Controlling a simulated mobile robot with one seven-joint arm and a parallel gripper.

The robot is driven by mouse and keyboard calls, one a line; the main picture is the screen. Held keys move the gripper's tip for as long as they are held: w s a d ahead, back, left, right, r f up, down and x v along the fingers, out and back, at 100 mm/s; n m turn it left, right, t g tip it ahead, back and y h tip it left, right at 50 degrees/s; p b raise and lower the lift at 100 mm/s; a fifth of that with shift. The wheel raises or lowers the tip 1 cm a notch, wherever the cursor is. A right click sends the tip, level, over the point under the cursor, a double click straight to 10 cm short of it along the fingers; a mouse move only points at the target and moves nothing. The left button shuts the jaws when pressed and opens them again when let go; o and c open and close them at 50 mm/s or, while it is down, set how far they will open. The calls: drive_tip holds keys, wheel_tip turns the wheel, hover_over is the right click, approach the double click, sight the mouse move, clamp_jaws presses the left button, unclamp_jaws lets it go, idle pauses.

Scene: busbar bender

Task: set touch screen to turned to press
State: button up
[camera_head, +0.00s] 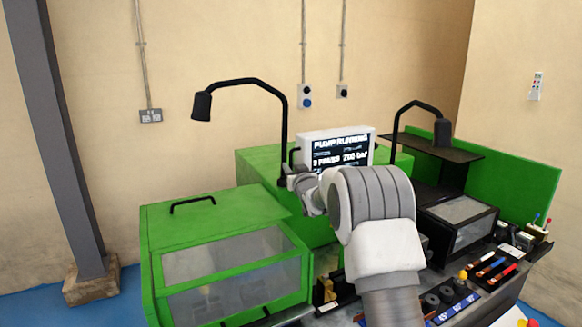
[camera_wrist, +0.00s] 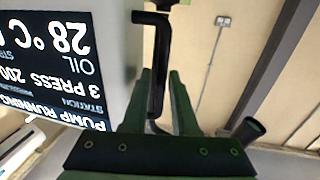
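The touch screen (camera_head: 338,150) is a white-framed panel with a black display at the back middle of the machine. Its display reads "PUMP RUNNING" and a 200 bar line. In the wrist view the screen (camera_wrist: 50,60) is upside down at the left, with "3 PRESS 200" and "28°C" legible. A black bar handle (camera_wrist: 162,45) stands out from its side edge. My gripper (camera_wrist: 161,78) has its two dark green fingers on either side of this bar, close against it, and looks shut on it. In the head view my gripper (camera_head: 288,175) is at the screen's left edge, partly hidden by my wrist.
A green guard box with clear windows (camera_head: 228,262) stands at the left front. Two black lamps arch up, one left (camera_head: 245,83) and one right (camera_head: 415,106) of the screen. A black-framed clear cover (camera_head: 458,222) and several coloured parts are at the right.

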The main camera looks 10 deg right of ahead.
drive_tip(key=shift+w, duration=0.25)
clamp_jaws()
idle(1.4)
